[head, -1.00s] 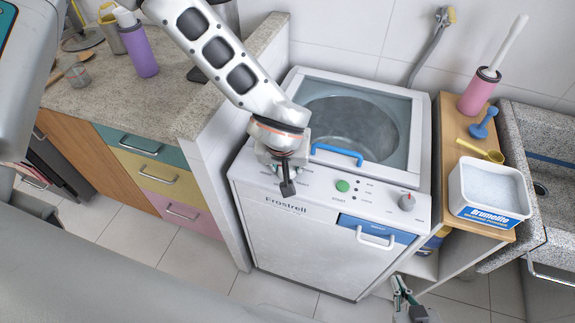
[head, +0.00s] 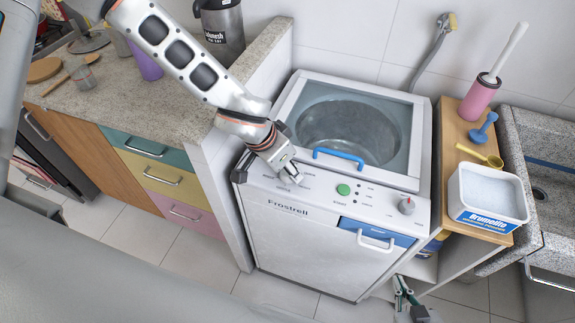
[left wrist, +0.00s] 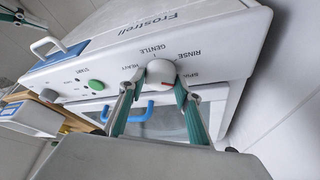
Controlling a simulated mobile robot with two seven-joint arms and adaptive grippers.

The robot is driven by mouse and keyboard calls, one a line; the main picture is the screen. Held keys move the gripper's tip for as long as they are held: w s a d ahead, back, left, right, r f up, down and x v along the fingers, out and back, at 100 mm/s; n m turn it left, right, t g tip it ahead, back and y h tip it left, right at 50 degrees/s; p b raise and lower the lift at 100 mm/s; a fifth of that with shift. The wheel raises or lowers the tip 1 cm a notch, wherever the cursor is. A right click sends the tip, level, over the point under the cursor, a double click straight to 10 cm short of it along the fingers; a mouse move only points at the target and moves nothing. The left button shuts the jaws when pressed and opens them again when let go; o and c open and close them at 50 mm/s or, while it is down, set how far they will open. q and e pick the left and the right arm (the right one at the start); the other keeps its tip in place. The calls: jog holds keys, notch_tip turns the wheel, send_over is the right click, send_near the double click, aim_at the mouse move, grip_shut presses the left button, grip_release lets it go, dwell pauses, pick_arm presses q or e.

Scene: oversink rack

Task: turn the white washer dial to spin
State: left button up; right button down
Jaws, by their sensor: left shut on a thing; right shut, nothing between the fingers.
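The white washer dial (left wrist: 161,73) sits on the washer's front panel in the left wrist view. My left gripper (left wrist: 157,86) is shut on the dial, one finger on each side. In the head view the left gripper (head: 290,178) is at the left part of the panel and hides the dial. My right gripper (head: 404,297) is shut and empty, low in front of the washer's right side.
The washer (head: 310,240) has a green start button (head: 343,189), a blue lid handle (head: 339,158) and a grey knob (head: 407,205) on its right. A counter (head: 190,110) stands left. A wooden shelf (head: 452,150) holds a white tub (head: 490,192) on the right.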

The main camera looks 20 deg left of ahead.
pick_arm(q)
jog(key=shift+s+f, duration=0.1)
dwell(0.3)
jog(key=o, duration=1.1)
jog(key=v, duration=1.2)
